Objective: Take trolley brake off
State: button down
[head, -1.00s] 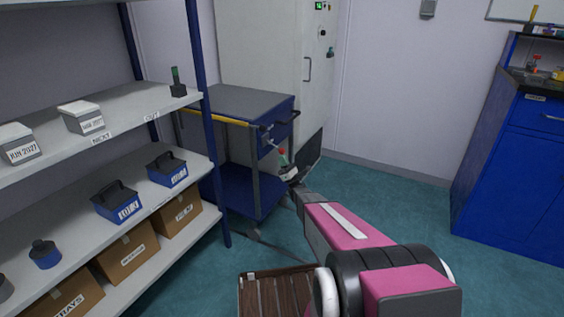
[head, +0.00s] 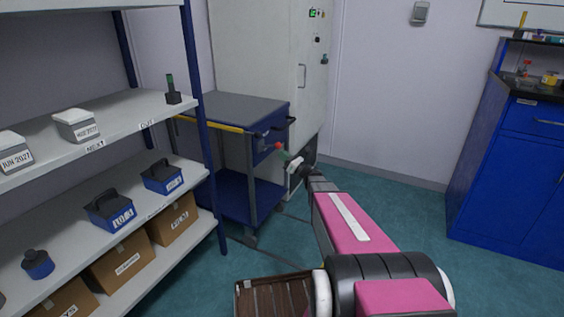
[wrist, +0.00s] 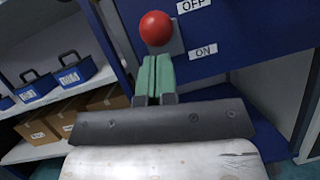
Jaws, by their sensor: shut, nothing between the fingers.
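The blue trolley (head: 250,196) with a grey top and yellow handle bar stands beside the shelf rack. Its brake lever has a red ball knob (wrist: 155,28), on a grey plate on the blue side panel, next to the OFF label (wrist: 194,5); the ON label (wrist: 204,51) is below. The red knob also shows small in the head view (head: 278,146). My gripper (wrist: 155,62) has green fingers, shut and empty, with the tips just below the knob in the wrist view. I cannot tell whether they touch it. In the head view my gripper (head: 284,156) is at the trolley's right side.
A shelf rack (head: 115,136) with boxes and blue carriers stands left. A tall light cabinet (head: 262,60) is behind the trolley. A blue bench cabinet (head: 510,170) stands right. A brown slatted crate (head: 272,297) is low in front. The floor (head: 400,205) at right is clear.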

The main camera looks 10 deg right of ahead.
aim_at(280, 147)
jog(key=shift+r+g+h, duration=0.6)
jog(key=shift+r, duration=1)
